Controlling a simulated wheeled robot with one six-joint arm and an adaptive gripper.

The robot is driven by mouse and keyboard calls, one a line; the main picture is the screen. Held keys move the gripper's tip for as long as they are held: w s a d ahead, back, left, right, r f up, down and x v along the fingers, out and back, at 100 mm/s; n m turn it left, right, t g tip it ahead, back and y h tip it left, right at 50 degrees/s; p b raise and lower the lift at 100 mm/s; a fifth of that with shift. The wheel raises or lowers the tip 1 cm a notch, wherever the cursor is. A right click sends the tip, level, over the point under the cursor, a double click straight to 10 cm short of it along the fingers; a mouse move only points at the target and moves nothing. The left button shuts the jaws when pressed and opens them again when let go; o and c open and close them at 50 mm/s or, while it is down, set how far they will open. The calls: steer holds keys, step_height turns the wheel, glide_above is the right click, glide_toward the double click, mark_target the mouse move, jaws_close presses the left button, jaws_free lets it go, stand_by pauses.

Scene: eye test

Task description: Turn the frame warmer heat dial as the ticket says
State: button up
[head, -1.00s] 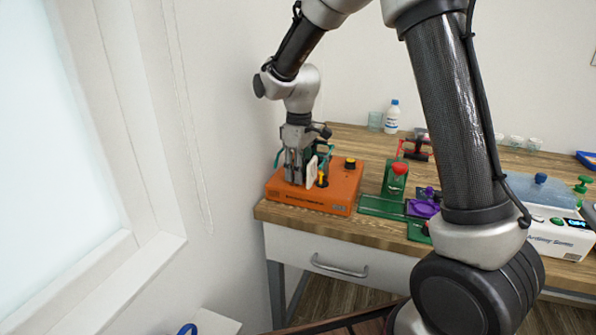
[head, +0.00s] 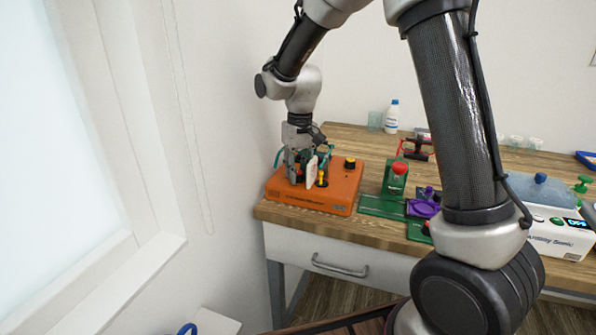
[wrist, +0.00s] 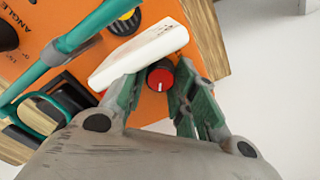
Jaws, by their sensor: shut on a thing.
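The orange box (head: 312,197) sits at the left end of the wooden bench. In the wrist view, a red-capped dial (wrist: 159,78) with a white pointer line stands on its orange top (wrist: 150,105). My gripper (head: 297,180) is over the box, pointing down. In the wrist view, its green-sided fingers (wrist: 158,90) are on either side of the dial and shut on it. In the head view the fingers hide the dial. The dial's scale marks are hidden. I cannot make out a ticket.
A white slab (wrist: 140,52) stands close beside the fingers. A black-and-yellow knob (head: 350,163) is on the box top, and a black knob (wrist: 8,35) is near the "ANGLE" lettering. A green fixture with a red knob (head: 399,168) stands right of the box. The wall is close on the left.

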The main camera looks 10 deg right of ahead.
mark_target(300, 173)
steer(key=m, duration=0.5)
steer(key=shift+m, duration=0.3)
stand_by(0.4)
steer(key=o, duration=1.1)
steer(key=shift+c, duration=0.2)
steer(key=shift+r, duration=0.1)
step_height(300, 173, up, 12)
steer(key=shift+d, duration=0.2)
steer(key=shift+s, duration=0.1)
